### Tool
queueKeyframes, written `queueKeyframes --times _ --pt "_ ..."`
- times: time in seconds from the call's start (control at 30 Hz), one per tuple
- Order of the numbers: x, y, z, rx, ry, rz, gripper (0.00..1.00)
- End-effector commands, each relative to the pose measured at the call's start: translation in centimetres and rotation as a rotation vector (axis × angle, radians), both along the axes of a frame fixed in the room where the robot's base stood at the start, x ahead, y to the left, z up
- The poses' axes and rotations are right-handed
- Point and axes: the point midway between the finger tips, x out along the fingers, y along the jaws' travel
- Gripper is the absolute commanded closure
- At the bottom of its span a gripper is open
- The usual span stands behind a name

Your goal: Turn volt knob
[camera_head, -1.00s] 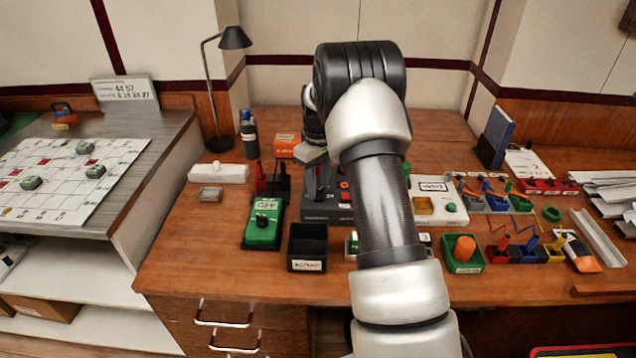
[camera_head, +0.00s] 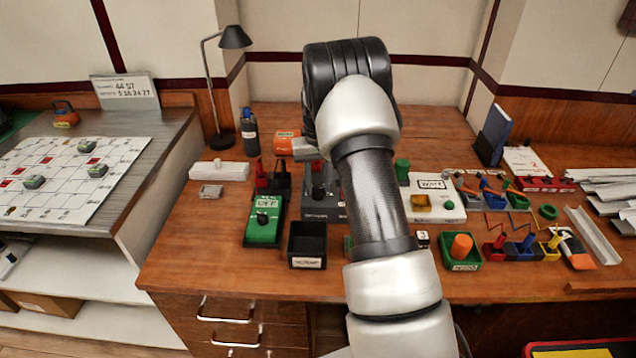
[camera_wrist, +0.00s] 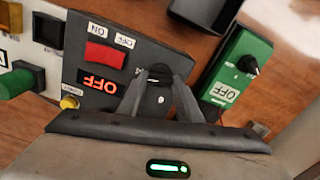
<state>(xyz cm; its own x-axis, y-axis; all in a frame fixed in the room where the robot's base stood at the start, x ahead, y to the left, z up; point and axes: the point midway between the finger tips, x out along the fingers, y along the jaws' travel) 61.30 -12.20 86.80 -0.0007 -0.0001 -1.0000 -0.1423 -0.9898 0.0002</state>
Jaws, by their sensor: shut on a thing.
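A dark sloped panel (camera_wrist: 90,50) fills the middle of the wrist view, with a red switch (camera_wrist: 104,55), a red lit OFF display (camera_wrist: 98,84) and a small yellow button (camera_wrist: 69,102). A round black knob (camera_wrist: 159,72) sits on its right part. My gripper (camera_wrist: 160,82) is shut on this knob, one finger on each side. I cannot read a volt label on it. In the head view the panel (camera_head: 318,212) is partly hidden by my arm.
A green meter (camera_head: 264,220) with its own black knob stands left of the panel, near an open black bin (camera_head: 306,244). A white box (camera_head: 432,198) stands to the right. A lamp (camera_head: 222,90) stands at the back left.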

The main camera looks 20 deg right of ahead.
Motion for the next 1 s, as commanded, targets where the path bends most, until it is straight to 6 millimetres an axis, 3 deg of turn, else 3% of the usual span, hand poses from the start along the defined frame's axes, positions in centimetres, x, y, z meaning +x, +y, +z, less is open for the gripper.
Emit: queueKeyframes --times 0.4,0.43,0.53,0.83,1.0 --pt "0.1 0.0 0.1 0.001 -0.002 -0.009 0.91" --pt "0.1 0.0 0.1 0.001 -0.002 -0.009 0.65" --pt "0.0 0.0 0.1 0.001 -0.002 -0.009 0.50" --pt "0.0 0.0 0.1 0.000 -0.001 -0.007 0.50" --pt "0.1 0.0 1.9 -0.001 -0.004 -0.007 0.50"
